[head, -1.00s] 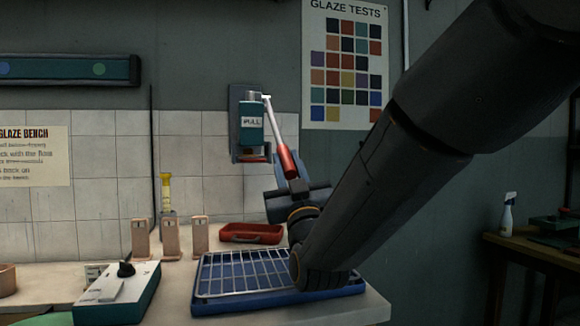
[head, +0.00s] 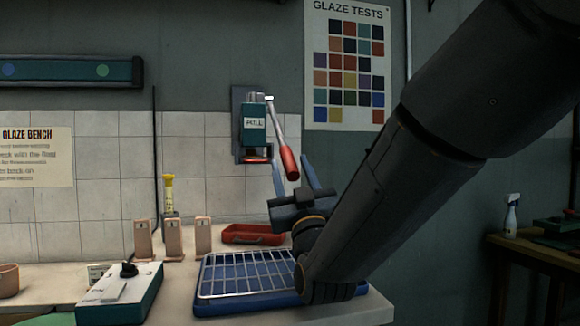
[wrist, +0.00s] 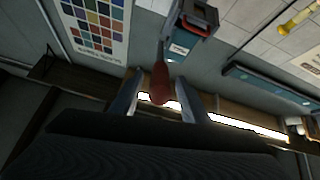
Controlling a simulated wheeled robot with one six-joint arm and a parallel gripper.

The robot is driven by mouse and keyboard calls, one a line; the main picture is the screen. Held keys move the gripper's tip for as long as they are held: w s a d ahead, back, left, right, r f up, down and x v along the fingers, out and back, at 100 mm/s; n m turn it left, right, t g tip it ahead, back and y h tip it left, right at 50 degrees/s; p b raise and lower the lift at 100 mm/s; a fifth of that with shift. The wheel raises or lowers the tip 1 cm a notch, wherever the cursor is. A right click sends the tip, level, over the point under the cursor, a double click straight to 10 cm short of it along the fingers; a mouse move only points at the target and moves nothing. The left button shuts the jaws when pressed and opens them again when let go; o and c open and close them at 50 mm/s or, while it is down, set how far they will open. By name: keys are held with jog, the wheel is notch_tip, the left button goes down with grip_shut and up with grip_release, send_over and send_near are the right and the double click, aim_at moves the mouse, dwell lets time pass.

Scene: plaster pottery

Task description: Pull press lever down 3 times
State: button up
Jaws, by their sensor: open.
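The press (head: 254,124) is a teal unit marked PULL, mounted on the tiled wall. Its lever (head: 279,136) is a pale rod with a red handle (head: 289,163), hanging down on the press's right side. My gripper (head: 294,172) is open, its two fingers pointing up just below and around the handle's lower end. In the wrist view the red handle (wrist: 160,84) lies between the two spread fingers, with a gap on each side. The press also shows in the wrist view (wrist: 181,40).
A blue tray with a wire rack (head: 245,275) lies on the bench beneath my arm. A red tray (head: 253,234), several small pale blocks (head: 174,238), a yellow-topped cylinder (head: 168,195) and a teal control box (head: 120,292) stand to the left.

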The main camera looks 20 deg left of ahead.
aim_at(295, 179)
jog(key=v, duration=0.6)
jog(key=shift+f, duration=0.1)
jog(key=shift+c, duration=0.5)
jog(key=c, duration=0.7)
jog(key=shift+s+r+p, duration=0.2)
jog(key=shift+r+p, duration=0.15)
jog(key=shift+p, duration=0.45)
grip_shut()
jog(key=s+d+r+m+g+h+p, duration=0.1)
jog(key=s+r+p, duration=0.5)
jog(key=p, duration=1.8)
jog(key=shift+s+d+g+h+p, duration=0.35)
jog(key=shift+s+d+g+h, duration=0.15)
jog(key=shift+s+d+h, duration=0.55)
